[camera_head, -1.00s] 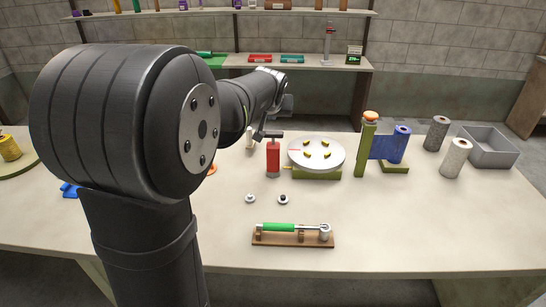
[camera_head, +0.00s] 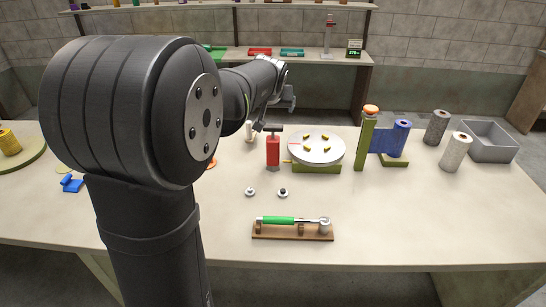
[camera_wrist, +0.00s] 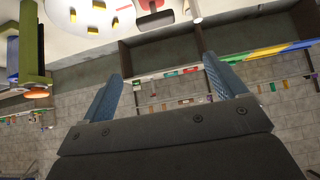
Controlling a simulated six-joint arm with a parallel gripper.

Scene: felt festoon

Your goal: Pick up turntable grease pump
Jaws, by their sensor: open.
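The turntable grease pump (camera_head: 273,152), a red cylinder with a dark T-shaped handle on top, stands upright on the bench just left of the round white turntable (camera_head: 316,148). In the wrist view, a red shape at the top edge looks like the pump (camera_wrist: 146,4), partly cut off by the frame. The turntable also shows there (camera_wrist: 88,12). My gripper (camera_wrist: 163,90) is open with nothing between its two blue fingers. In the head view its end (camera_head: 286,100) is above and behind the pump, apart from it, and its fingers are hard to make out.
A white bottle (camera_head: 250,130) stands close behind-left of the pump. Right of the turntable are a green post (camera_head: 364,145) and blue roll (camera_head: 401,138). Two small knobs (camera_head: 283,193) and a green-handled tool (camera_head: 290,221) lie in front. Bench around the knobs is clear.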

